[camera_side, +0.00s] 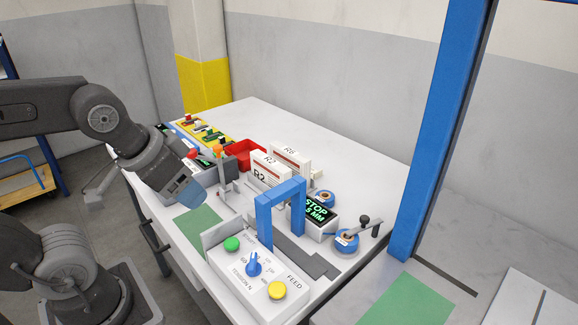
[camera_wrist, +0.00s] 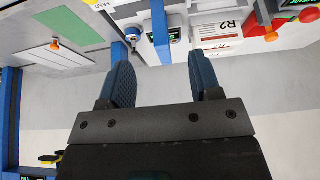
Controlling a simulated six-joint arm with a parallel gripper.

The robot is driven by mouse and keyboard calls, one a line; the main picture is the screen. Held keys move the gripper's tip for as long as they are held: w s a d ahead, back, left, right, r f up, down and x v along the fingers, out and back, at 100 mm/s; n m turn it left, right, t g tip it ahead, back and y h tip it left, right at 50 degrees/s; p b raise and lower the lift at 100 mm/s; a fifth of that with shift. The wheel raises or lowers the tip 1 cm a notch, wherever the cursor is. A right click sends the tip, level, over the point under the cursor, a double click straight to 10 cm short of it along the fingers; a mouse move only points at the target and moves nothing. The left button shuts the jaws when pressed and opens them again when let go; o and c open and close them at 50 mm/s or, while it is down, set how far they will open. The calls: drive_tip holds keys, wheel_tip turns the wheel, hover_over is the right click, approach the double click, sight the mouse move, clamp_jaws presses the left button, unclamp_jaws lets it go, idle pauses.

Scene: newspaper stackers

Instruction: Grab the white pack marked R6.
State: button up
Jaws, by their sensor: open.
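The white pack marked R6 (camera_side: 294,157) stands upright on the white table in the side view, just behind a similar white pack marked R2 (camera_side: 262,171). The R2 pack partly covers it. My gripper (camera_side: 186,195) is to the left of both packs, above the front part of the table, and apart from them. In the wrist view my gripper (camera_wrist: 159,60) is open and empty, with its two blue fingers spread. The R2 pack (camera_wrist: 221,28) shows beyond the right finger there; I cannot make out an R6 label in that view.
A blue arch (camera_side: 281,203) and a STOP display (camera_side: 317,213) stand close in front of the packs. A red bin (camera_side: 246,153) is left of them. A button panel (camera_side: 252,272) sits at the table's front. The table behind the packs is clear.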

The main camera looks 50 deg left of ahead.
drive_tip(key=shift+o, duration=0.2)
drive_tip(key=w+a+r+m+g+y, duration=0.15)
drive_tip(key=w+r+m, duration=0.35)
drive_tip(key=w, duration=0.5)
drive_tip(key=m+g+y, duration=0.3)
drive_tip(key=m+g, duration=0.1)
drive_tip(key=m, duration=0.9)
hover_over(291, 151)
drive_tip(key=d, duration=0.4)
wheel_tip(291, 151, down, 11)
drive_tip(key=x, duration=1.3)
drive_tip(key=shift+s+f, duration=0.15)
drive_tip(key=shift+f, duration=0.05)
drive_tip(key=shift+c, duration=0.3)
